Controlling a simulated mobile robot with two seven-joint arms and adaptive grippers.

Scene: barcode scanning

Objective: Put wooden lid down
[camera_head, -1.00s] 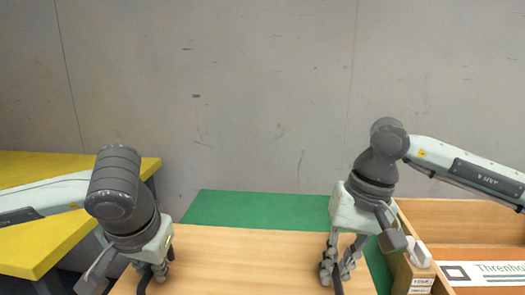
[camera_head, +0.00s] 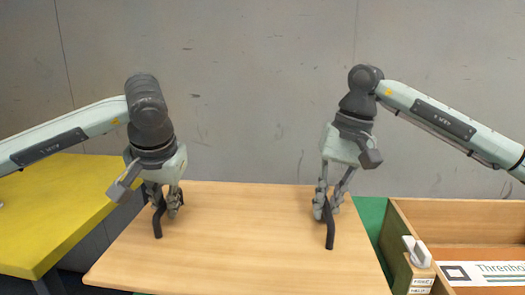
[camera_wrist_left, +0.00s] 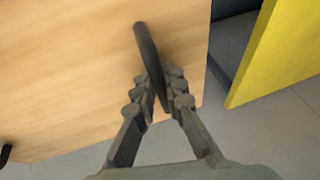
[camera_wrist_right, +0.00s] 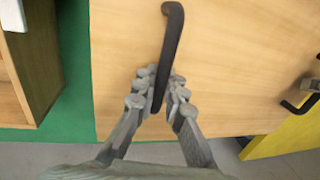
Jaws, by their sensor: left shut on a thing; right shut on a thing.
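The wooden lid (camera_head: 243,240) is a flat light-wood panel with a black handle near each side. My left gripper (camera_head: 163,203) is shut on the left black handle (camera_head: 157,222); the left wrist view shows the fingers (camera_wrist_left: 160,95) on both sides of that handle (camera_wrist_left: 147,45). My right gripper (camera_head: 327,205) is shut on the right black handle (camera_head: 329,232); the right wrist view shows its fingers (camera_wrist_right: 157,95) closed around it (camera_wrist_right: 171,35). The lid looks raised above the floor and green surface. What lies under the lid is hidden.
A yellow table (camera_head: 60,205) stands at the left. A wooden crate (camera_head: 455,212) with a labelled box (camera_head: 490,272) and a small white device (camera_head: 416,251) on its edge is at the right. A green surface (camera_head: 370,212) shows beside the lid. A grey wall is behind.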

